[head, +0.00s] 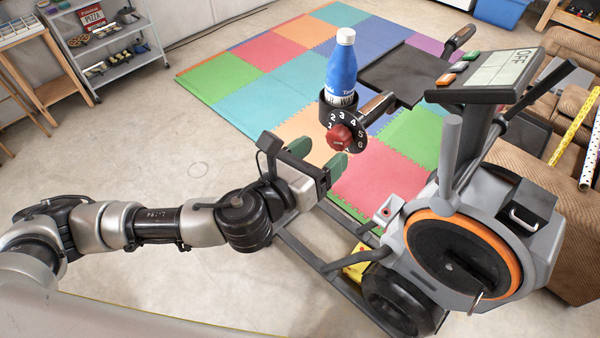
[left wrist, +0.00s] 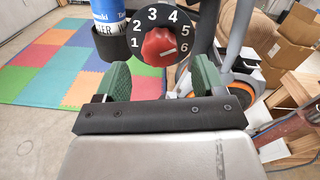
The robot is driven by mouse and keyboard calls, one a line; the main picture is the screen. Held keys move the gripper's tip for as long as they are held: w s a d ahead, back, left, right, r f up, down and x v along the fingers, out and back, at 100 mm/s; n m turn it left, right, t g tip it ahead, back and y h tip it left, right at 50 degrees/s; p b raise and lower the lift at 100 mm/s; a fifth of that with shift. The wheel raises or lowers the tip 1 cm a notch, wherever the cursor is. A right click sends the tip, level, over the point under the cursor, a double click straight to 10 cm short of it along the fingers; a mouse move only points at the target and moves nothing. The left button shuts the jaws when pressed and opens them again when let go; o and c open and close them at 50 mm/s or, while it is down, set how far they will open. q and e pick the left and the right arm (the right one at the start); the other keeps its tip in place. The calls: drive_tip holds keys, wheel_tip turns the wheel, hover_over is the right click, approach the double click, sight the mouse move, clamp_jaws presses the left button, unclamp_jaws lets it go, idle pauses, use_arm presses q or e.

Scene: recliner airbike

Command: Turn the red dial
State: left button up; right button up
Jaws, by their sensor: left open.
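The red dial (head: 340,137) sits on a black round plate with white numbers, on the exercise bike below the blue bottle. It also shows in the left wrist view (left wrist: 158,47), where its white pointer line lies toward the right, between 5 and 6. My left gripper (head: 318,158) is open, with its green fingers just short of the dial. In the left wrist view the fingers (left wrist: 160,82) stand apart to the left and right, below the dial, with nothing between them. My right gripper is not in view.
A blue bottle (head: 341,68) stands in a black cup holder right by the dial. The bike's display (head: 488,75) reads OFF. Coloured floor mats (head: 235,77) lie behind. A brown sofa (head: 570,230) is at the right.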

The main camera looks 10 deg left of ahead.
use_arm(q)
drive_tip(key=b+v, duration=0.1)
drive_tip(key=v, duration=0.5)
drive_tip(key=shift+s+b, duration=0.2)
drive_tip(key=shift+b, duration=0.2)
drive_tip(key=shift+a, duration=0.1)
